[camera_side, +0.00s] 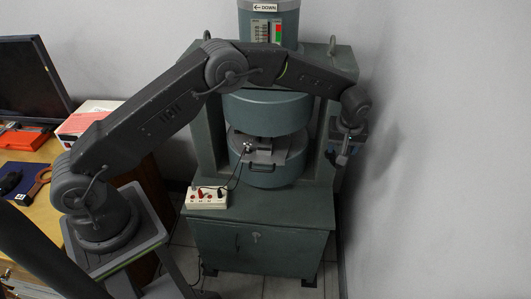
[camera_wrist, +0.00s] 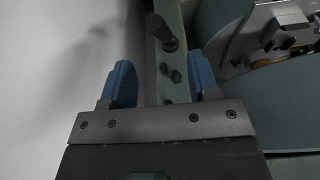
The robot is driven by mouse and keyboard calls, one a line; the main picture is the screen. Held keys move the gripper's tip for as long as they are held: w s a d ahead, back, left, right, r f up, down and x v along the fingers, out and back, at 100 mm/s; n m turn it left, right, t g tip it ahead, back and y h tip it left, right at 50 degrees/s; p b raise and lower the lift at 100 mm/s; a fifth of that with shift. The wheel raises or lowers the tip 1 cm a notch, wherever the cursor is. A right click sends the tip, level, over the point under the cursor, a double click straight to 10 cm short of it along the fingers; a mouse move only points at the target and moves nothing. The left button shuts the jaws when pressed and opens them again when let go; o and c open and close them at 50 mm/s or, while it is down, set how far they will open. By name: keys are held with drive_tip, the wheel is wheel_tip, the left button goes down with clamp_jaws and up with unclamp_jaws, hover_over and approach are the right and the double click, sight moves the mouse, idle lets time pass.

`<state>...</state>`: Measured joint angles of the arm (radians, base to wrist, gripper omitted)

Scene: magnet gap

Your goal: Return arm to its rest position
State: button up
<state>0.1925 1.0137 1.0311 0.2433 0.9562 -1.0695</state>
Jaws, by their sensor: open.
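My gripper (camera_side: 343,158) hangs at the right side of the large green magnet machine (camera_side: 267,112), close to the grey wall. The arm reaches across in front of the machine's upper part. In the wrist view, my gripper (camera_wrist: 161,78) has its two blue fingers apart. A grey-green upright part of the machine with a black knob (camera_wrist: 160,30) shows beyond and between the fingers. I cannot tell how near it is, but the fingers are not closed on it. The magnet gap (camera_side: 262,143) holds a small metal fixture.
A white terminal box (camera_side: 206,197) with wires sits on the machine's base ledge at the left. A wooden desk (camera_side: 45,155) with a monitor (camera_side: 30,75) and a red-and-white box (camera_side: 88,118) stands at the left. The wall (camera_side: 440,130) bounds the right side.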

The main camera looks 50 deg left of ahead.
drive_tip(key=s+a+r+m+t+h, duration=0.1)
drive_tip(key=s+a+r+m, duration=0.15)
drive_tip(key=s+r, duration=0.7)
drive_tip(key=s+a+r+m+t, duration=0.1)
drive_tip(key=s+a+r+m, duration=0.15)
drive_tip(key=s+r, duration=0.75)
drive_tip(key=s+a+r+m, duration=0.1)
drive_tip(key=s, duration=0.8)
drive_tip(key=s+a+r+m+t, duration=0.1)
drive_tip(key=s+a+r+m, duration=0.1)
drive_tip(key=s, duration=0.8)
drive_tip(key=shift+s+m+h, duration=0.15)
drive_tip(key=shift+m+h, duration=0.15)
drive_tip(key=shift+h, duration=0.1)
drive_tip(key=shift+c, duration=0.4)
